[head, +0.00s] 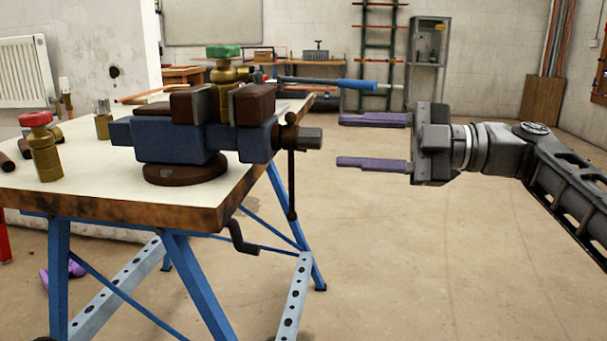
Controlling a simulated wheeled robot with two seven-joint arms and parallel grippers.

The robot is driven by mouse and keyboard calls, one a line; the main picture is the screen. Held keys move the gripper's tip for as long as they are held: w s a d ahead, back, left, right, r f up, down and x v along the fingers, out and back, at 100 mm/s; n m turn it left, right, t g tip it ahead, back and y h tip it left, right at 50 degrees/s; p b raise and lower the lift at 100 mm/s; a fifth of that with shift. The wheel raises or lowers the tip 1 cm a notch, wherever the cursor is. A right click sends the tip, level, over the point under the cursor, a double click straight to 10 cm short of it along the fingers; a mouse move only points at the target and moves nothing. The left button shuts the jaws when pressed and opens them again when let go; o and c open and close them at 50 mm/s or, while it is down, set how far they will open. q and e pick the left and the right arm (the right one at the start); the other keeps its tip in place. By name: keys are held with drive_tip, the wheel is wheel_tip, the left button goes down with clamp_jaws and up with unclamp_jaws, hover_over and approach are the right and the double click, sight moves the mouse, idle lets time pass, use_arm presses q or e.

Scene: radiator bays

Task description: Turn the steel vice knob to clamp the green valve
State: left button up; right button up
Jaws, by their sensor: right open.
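A blue bench vice (172,140) with brown jaws stands on the workbench. The green-topped brass valve (223,62) is upright between the vice jaws; I cannot tell whether they touch it. The steel vice knob (309,138) sticks out at the vice's right end, beside a brown handle bar (291,175) that hangs down. My right gripper (340,141) is open and empty, just right of the knob and apart from it. Its two purple fingers lie one above the other and point left. My left gripper is not in view.
The workbench (95,195) has blue folding legs and a crank below its edge. A red-topped valve (42,148) and other brass fittings stand at its left. A blue-handled tool (345,84) lies behind the vice. The floor (420,260) at right is clear.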

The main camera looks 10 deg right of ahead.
sight(298, 138)
drive_tip(key=shift+r, duration=0.1)
idle(0.3)
drive_tip(key=x, duration=0.5)
idle(0.3)
clamp_jaws()
idle(0.4)
idle(0.3)
